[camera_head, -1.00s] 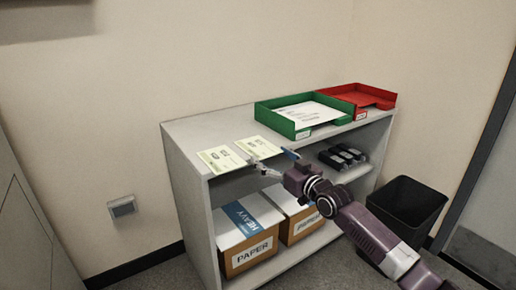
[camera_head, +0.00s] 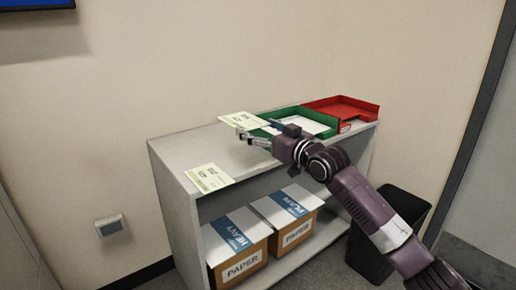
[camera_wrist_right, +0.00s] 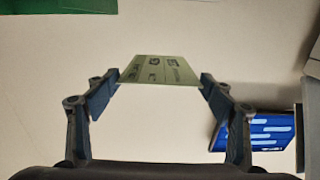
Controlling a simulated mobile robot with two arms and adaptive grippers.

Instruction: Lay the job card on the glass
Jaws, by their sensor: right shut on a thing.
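A pale green printed card (camera_head: 243,121) is held by my right gripper (camera_head: 247,136) above the shelf top, in front of the green tray. In the right wrist view the card (camera_wrist_right: 158,71) spans between the two fingertips (camera_wrist_right: 160,80), with its print facing the camera. A second similar card (camera_head: 208,178) lies flat near the front left edge of the shelf top. Which of the two is the job card cannot be told. I cannot make out the glass in either view. My left gripper is not in view.
A grey shelf unit (camera_head: 180,155) carries a green tray (camera_head: 321,129) with papers and a red tray (camera_head: 345,106). Paper boxes (camera_head: 239,268) stand below. A dark bin (camera_head: 408,207) is at right. A blue screen (camera_head: 35,3) shows at top left.

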